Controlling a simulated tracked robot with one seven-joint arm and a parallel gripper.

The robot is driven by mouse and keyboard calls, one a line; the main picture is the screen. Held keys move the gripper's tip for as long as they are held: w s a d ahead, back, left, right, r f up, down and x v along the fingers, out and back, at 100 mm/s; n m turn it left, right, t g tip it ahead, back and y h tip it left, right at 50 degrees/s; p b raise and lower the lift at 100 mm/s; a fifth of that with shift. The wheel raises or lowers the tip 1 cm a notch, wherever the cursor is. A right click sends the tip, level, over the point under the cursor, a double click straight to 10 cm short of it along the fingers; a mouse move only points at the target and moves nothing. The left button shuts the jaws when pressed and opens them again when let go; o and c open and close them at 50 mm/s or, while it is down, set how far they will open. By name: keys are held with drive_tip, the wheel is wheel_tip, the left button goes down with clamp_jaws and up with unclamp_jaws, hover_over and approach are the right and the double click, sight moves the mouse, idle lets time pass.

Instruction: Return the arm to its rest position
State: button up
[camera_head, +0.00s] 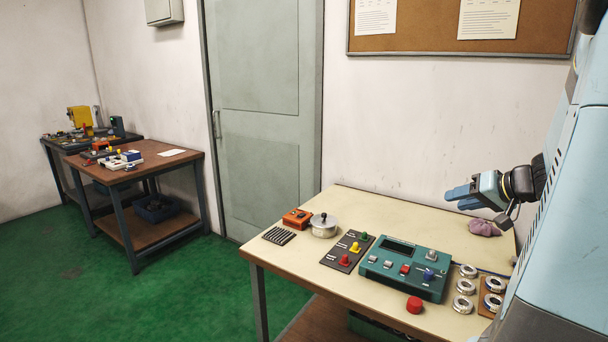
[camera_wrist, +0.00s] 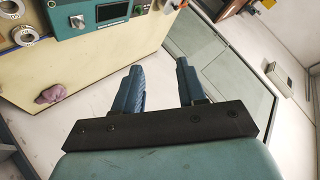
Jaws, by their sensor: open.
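My gripper (camera_head: 460,195) is at the right of the head view, raised above the right rear part of the cream table (camera_head: 455,232). It points left. In the wrist view, its two blue fingers (camera_wrist: 158,85) stand apart with nothing between them. The arm reaches in from the right edge of the head view, and my light blue body hides part of the table's right end.
A brown table (camera_head: 180,150) stands left of the door (camera_head: 262,110).

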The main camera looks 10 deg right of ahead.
drive_tip(key=s+a+r+n+g, duration=0.15)
drive_tip(key=s+a, duration=0.25)
drive_tip(key=a, duration=0.4)
drive_tip(key=s+a+r+n+g, duration=0.1)
drive_tip(key=s+a+g, duration=0.2)
drive_tip(key=a, duration=0.5)
drive_tip(key=s+a+r+h, duration=0.2)
drive_tip(key=s+a+h, duration=0.2)
drive_tip(key=s, duration=0.6)
drive_tip(key=shift+s+a+r+n+h, duration=0.15)
drive_tip(key=shift+s+a+n+h, duration=0.25)
drive_tip(key=shift+a, duration=0.3)
